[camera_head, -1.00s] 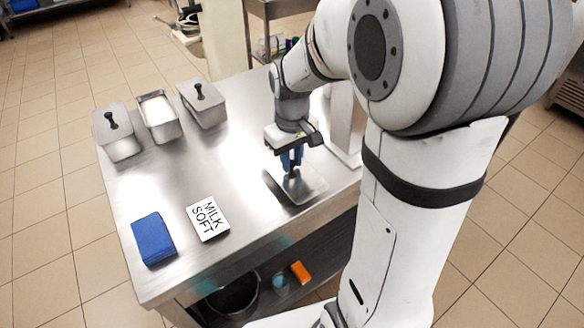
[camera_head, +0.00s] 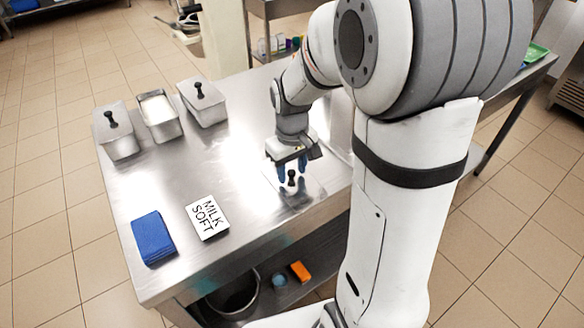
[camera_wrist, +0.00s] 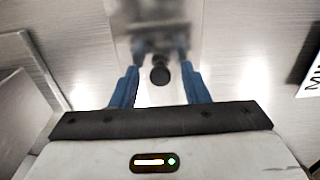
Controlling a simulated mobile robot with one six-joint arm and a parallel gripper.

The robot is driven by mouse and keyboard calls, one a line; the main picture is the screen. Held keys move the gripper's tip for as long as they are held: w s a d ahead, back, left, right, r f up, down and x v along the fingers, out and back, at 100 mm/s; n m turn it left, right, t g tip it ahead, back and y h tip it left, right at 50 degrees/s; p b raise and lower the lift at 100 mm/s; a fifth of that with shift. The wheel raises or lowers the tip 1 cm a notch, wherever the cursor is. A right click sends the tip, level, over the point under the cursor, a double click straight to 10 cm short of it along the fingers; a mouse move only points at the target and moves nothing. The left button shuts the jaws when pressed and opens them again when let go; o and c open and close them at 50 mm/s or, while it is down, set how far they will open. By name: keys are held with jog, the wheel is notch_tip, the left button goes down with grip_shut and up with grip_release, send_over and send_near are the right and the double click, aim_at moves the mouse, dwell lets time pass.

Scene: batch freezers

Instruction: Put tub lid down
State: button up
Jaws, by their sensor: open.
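The tub lid (camera_head: 297,194) lies flat on the steel table, near its right front edge. It is a shiny metal plate with a black knob (camera_head: 291,177), and it blends into the table top. My gripper (camera_head: 290,174) is above the lid, with its blue fingers apart. In the wrist view, the two fingers (camera_wrist: 159,88) stand open on either side of the black knob (camera_wrist: 160,74), clear of it. The lid's metal plate (camera_wrist: 150,20) stretches away beyond the knob.
Three metal tubs stand at the back left: two lidded ones (camera_head: 119,142) (camera_head: 207,108) and an open one (camera_head: 166,127) with white contents. The table's middle is clear.

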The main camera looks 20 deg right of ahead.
aim_at(292, 173)
notch_tip(292, 173, up, 11)
jog(key=s+f+m+t, duration=0.1)
jog(key=s+m+t, duration=0.1)
jog(key=s, duration=1.2)
jog(key=shift+f+m+t+p, duration=0.2)
jog(key=shift+m+t+p, duration=0.15)
jog(key=shift+m, duration=0.45)
jog(key=shift+c, duration=0.6)
